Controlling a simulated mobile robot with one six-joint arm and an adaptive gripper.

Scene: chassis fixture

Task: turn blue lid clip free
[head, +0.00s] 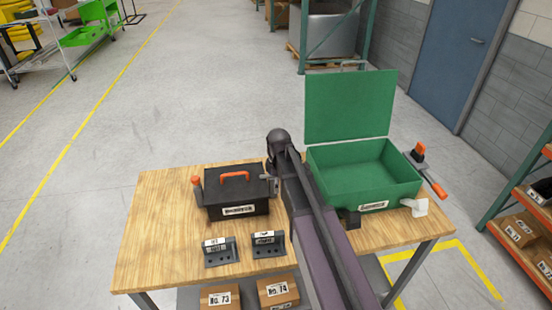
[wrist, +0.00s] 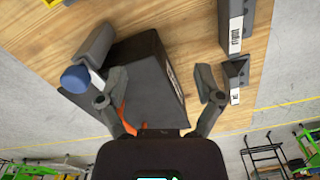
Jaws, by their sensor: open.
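The blue lid clip end (wrist: 75,79) shows in the wrist view as a rounded blue knob, beside a grey bracket (wrist: 95,47) at the side of a black box. The black box (wrist: 150,70) has a closed lid; in the head view the box (head: 238,200) stands on the table with an orange handle (head: 235,176) on top. My gripper (wrist: 160,78) is open, its fingers spread over the black box. The blue knob lies outside the left finger, close to it. In the head view I cannot make out the blue knob; my arm is near that side.
The wooden table (head: 155,230) carries two small dark labelled brackets (head: 220,252) in front of the black box. A green box (head: 365,177) with its lid raised stands right of my arm, with an orange-handled clip (head: 430,178). The table's left part is bare.

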